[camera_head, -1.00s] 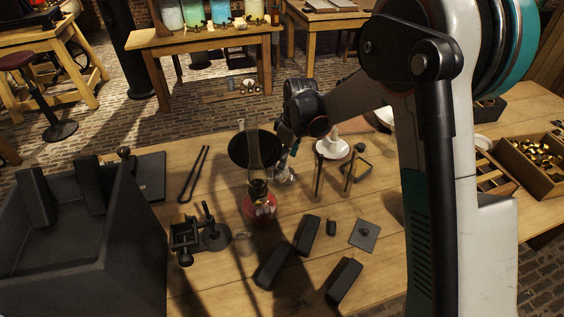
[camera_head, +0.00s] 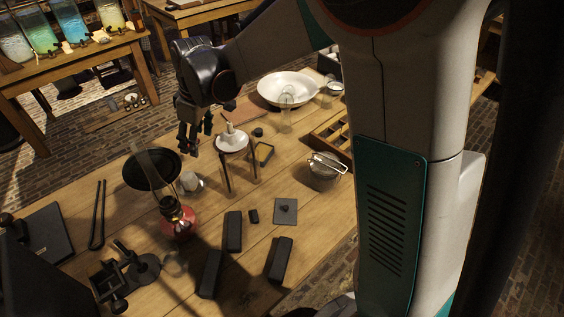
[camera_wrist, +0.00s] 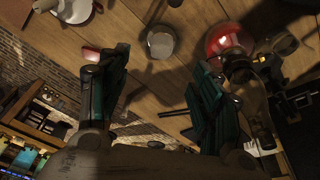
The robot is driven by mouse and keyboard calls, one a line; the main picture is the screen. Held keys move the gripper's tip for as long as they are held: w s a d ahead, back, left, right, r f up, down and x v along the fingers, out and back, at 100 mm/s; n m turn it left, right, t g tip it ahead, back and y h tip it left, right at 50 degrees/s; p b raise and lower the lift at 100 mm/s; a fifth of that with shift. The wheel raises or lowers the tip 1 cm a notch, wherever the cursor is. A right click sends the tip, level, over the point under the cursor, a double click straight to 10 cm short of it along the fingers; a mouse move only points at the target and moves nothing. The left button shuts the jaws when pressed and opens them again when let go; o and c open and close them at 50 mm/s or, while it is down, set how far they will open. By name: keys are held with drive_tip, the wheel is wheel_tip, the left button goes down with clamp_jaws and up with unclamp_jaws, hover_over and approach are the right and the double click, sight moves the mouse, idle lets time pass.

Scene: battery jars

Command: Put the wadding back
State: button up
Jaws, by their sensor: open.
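I cannot pick out the wadding for certain. A small pale cup-like thing (camera_head: 190,182) stands on the table beside the black round dish (camera_head: 152,170); in the wrist view the cup (camera_wrist: 160,42) shows greyish-white contents, which I cannot identify. A white dish (camera_head: 231,143) with a small white piece (camera_head: 231,128) on it rests on a tripod. My gripper (camera_head: 197,138) is open and empty, above the table behind the cup and left of the tripod. In the wrist view its two fingers (camera_wrist: 155,72) stand wide apart, with the cup beyond them.
A red-based glass lamp (camera_head: 178,220) stands in front of the cup. Black blocks (camera_head: 233,232), a knobbed plate (camera_head: 285,211) and a metal pot (camera_head: 324,171) lie to the right. A white basin (camera_head: 287,90) is behind. Black tongs (camera_head: 97,215) lie at left.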

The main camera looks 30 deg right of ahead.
drive_tip(key=s+d+r+m+t, duration=0.1)
drive_tip(key=s+d+r+m, duration=0.1)
drive_tip(key=s, duration=0.6)
drive_tip(key=s+d+r+m+t+h, duration=0.1)
drive_tip(key=s+d+r+m+t, duration=0.1)
drive_tip(key=s+d, duration=0.5)
drive_tip(key=s+d+r+m+t, duration=0.2)
drive_tip(key=s+m, duration=0.4)
drive_tip(key=s, duration=0.4)
drive_tip(key=shift+s+d+r+h, duration=0.35)
drive_tip(key=shift+d+r, duration=0.45)
drive_tip(key=shift+d, duration=0.4)
